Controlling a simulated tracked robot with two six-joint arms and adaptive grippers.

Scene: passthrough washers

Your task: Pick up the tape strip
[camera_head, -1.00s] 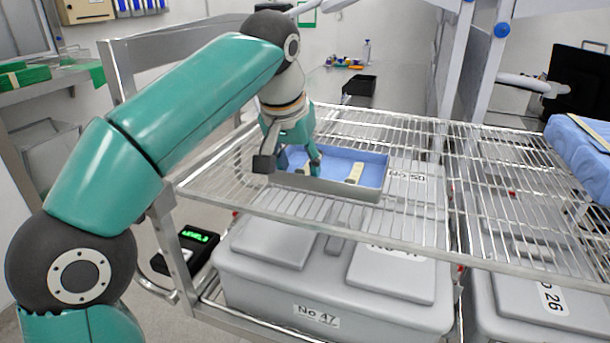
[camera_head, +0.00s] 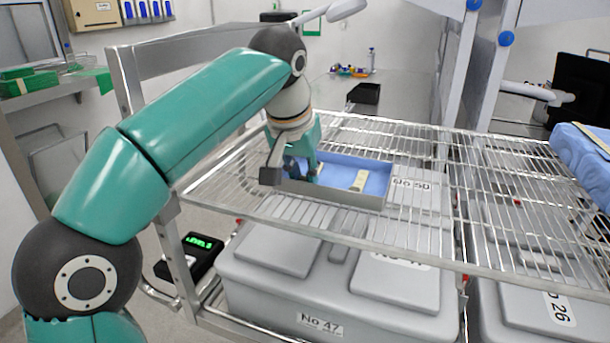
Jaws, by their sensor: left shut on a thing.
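A shallow tray (camera_head: 385,186) with a blue lining sits on the wire shelf. A cream tape strip (camera_head: 359,181) lies in the right part of the tray, clear of the gripper. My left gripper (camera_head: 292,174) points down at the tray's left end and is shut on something. A small cream edge (camera_head: 319,168) shows beside its right finger, likely another tape strip, mostly hidden by the gripper. I cannot tell whether the held piece touches the tray floor. My right gripper is not in view.
The wire shelf (camera_head: 450,215) is bare around the tray. Lidded grey bins (camera_head: 335,275) stand below it. A blue wrapped bundle (camera_head: 585,155) lies at the right end. A black box (camera_head: 364,93) is on the counter behind.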

